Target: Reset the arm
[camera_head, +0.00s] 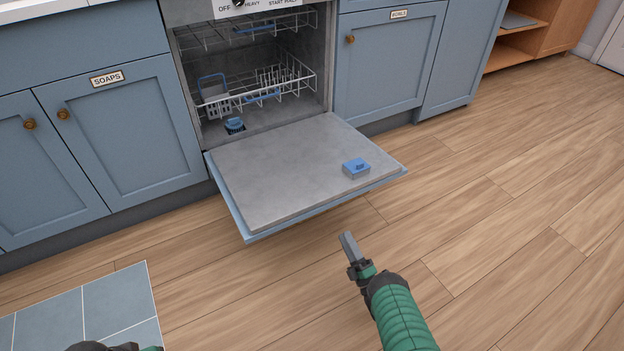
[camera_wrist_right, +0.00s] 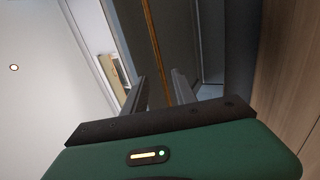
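My right arm reaches in from the bottom of the head view, with its right gripper (camera_head: 350,246) over bare floor in front of the open dishwasher door (camera_head: 275,180). The gripper is seen from the side there and touches nothing. In the right wrist view, the two grey fingers (camera_wrist_right: 160,90) stand apart with nothing between them, so it is open. Only a dark and green piece of my left arm shows at the bottom left edge of the head view; its fingers are out of sight.
The dishwasher door is folded down, with a small blue-topped grey block (camera_head: 356,168) on it. Inside are wire racks (camera_head: 260,92). Blue cabinets labelled SOAPS (camera_head: 115,110) and BOWLS (camera_head: 385,65) flank it. The wooden floor (camera_head: 500,220) at right is clear.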

